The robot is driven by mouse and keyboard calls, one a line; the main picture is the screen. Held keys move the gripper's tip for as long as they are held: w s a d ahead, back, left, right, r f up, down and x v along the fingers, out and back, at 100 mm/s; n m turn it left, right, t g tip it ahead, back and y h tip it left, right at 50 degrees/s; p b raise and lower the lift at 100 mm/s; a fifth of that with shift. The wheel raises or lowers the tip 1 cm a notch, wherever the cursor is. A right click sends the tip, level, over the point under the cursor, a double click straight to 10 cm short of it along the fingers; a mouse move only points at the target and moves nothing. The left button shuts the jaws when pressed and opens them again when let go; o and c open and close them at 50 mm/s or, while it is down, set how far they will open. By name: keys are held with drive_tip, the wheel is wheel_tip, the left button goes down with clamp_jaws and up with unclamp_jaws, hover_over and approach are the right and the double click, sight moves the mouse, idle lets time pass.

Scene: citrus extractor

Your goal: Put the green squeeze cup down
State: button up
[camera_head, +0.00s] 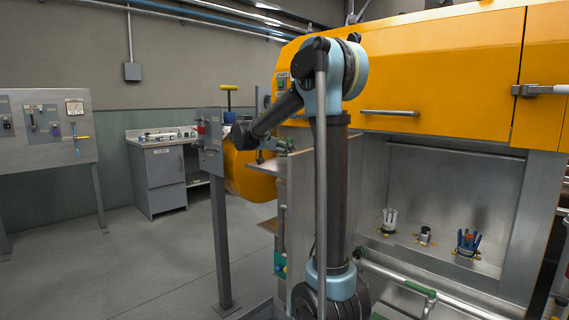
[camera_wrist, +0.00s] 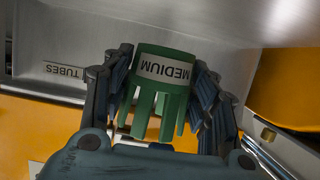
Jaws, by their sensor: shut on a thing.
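The green squeeze cup (camera_wrist: 165,66) is in the middle of the wrist view. It has a solid round end with a white "MEDIUM" label, which reads upside down, and long green prongs pointing toward my palm. My gripper (camera_wrist: 160,88) is shut on it, with dark fingers along its left and right sides. A grey metal surface lies beyond the cup, with a "TUBES" label (camera_wrist: 65,71) on its edge at left. I cannot tell whether the cup touches it. In the head view I cannot make out the cup or my gripper; my forearm reaches left.
In the head view, a white pronged cup (camera_head: 389,220), a small metal fitting (camera_head: 425,236) and a blue pronged cup (camera_head: 467,242) stand in the metal bay of the orange machine (camera_head: 440,65). A grey post (camera_head: 219,235) stands left of my arm. Floor at left is clear.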

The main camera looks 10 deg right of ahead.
sight(284, 166)
drive_tip(key=shift+f, duration=2.2)
drive_tip(key=o, duration=1.3)
drive_tip(key=v, duration=1.2)
